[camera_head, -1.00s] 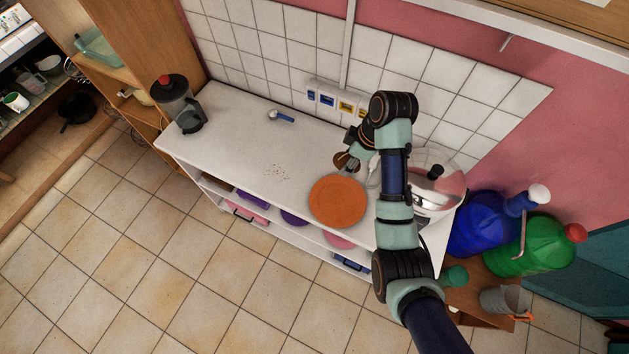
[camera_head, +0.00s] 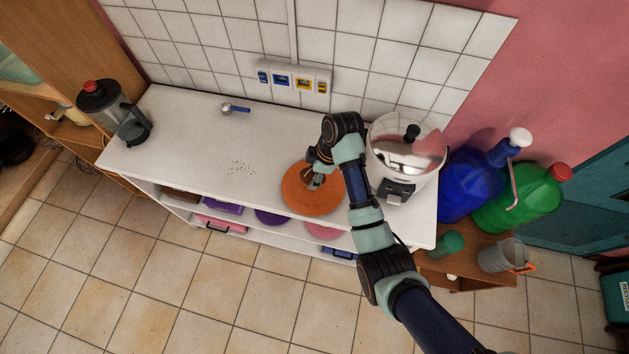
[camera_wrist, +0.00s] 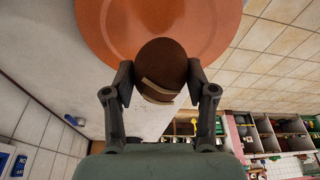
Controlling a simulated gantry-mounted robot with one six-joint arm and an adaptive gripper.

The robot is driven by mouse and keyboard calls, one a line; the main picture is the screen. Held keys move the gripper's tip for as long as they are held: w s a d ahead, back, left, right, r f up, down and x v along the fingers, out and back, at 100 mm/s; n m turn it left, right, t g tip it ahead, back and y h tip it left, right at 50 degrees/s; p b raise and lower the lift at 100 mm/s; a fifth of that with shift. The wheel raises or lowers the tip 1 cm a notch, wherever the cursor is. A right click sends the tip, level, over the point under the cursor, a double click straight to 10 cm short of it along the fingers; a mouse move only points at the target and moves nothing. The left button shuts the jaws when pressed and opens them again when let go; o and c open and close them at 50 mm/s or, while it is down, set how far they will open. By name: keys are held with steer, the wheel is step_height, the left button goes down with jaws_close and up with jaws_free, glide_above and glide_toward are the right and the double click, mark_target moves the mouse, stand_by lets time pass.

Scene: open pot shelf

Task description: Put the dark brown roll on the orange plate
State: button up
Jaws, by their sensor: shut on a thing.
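The orange plate (camera_head: 300,199) lies on the white shelf top, left of the steel pot. In the wrist view the plate (camera_wrist: 100,30) fills the top of the picture. The dark brown roll (camera_wrist: 161,68) is between the two fingers of my gripper (camera_wrist: 160,84), which is shut on it, with a pale band across the roll. In the head view my gripper (camera_head: 318,174) is over the plate, and the roll is mostly hidden by it. Whether the roll touches the plate is not clear.
A steel pot (camera_head: 405,150) stands close to the right of my arm. A blender (camera_head: 113,110) stands at the left end, and a blue-handled utensil (camera_head: 236,108) lies near the wall. Dark crumbs (camera_head: 241,168) lie left of the plate. The shelf's middle is otherwise clear.

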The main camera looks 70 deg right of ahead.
steer(key=shift+f+b, duration=0.45)
steer(key=shift+f, duration=1.7)
steer(key=shift+f, duration=0.1)
steer(key=o, duration=1.2)
steer(key=shift+c, duration=0.2)
steer(key=p+v, duration=0.3)
steer(key=v, duration=0.9)
steer(key=shift+p, duration=0.3)
